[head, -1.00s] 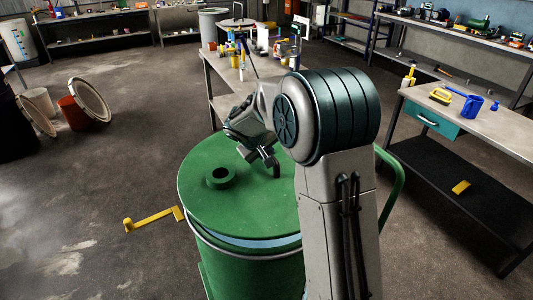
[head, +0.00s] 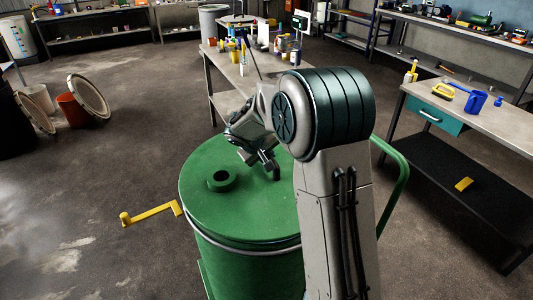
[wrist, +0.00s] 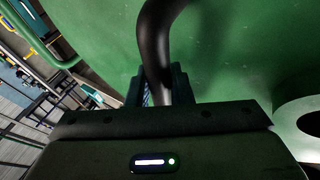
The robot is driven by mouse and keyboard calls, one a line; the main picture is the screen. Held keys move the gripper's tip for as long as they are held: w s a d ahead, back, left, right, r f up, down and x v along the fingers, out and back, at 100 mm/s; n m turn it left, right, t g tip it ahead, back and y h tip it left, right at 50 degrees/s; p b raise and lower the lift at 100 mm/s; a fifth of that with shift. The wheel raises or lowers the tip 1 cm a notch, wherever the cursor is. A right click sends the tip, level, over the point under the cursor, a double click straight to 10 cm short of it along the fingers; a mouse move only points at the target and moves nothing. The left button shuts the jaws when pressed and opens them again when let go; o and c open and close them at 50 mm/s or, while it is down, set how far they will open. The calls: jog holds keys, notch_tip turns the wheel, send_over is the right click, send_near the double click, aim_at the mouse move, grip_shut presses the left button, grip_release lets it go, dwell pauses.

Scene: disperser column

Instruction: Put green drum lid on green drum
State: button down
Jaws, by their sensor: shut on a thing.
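The green drum lid (head: 225,208) lies over the top of the green drum (head: 240,265) in the head view. It looks level, and I see no gap along the front rim. The right and far rim is partly hidden by my arm. My gripper (head: 266,163) is above the lid, right of its raised round collar. In the wrist view my gripper (wrist: 160,88) is shut on the lid's dark curved handle (wrist: 156,40), with the green lid surface (wrist: 235,50) behind it.
A yellow crank handle (head: 152,213) sticks out left of the drum. A green rail (head: 402,180) curves out on its right. A workbench with bottles (head: 225,75) stands behind, another bench (head: 500,125) at right. Lids and buckets (head: 88,98) lie at left; the left floor is open.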

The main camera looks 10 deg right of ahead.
jog(key=shift+f+b, duration=1.8)
jog(key=shift+b, duration=0.25)
jog(key=c, duration=1.2)
grip_release()
jog(key=shift+f, duration=0.15)
jog(key=v, duration=1.4)
